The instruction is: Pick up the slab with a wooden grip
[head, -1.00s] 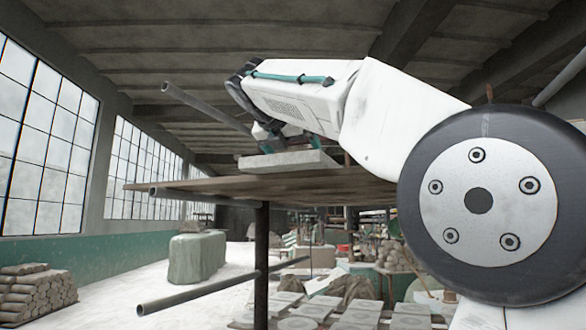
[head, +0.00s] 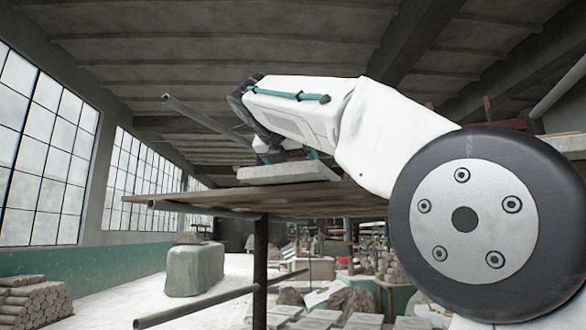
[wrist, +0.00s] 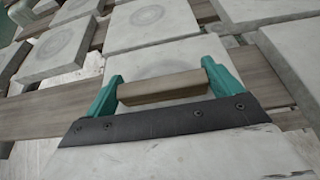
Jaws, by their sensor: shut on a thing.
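A flat pale grey slab (head: 290,173) is right at the boarded table top (head: 230,205) in the head view. I cannot tell whether it rests on the boards or hangs just above them. My gripper (head: 285,152) is over the slab's upper face, partly hidden by my white arm. In the wrist view, a wooden grip (wrist: 162,87) spans between the two teal fingers of my gripper (wrist: 163,88), with a dark bolted plate (wrist: 165,122) in front. The gripper is shut on this grip. The grip is not clear in the head view.
Several slabs with round marks (wrist: 154,14) lie on brown planks (wrist: 50,108) beyond the gripper. Grey pipes (head: 200,305) stick out below the table, beside its dark post (head: 260,265). A pale green block (head: 195,270) stands on the open floor at the left.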

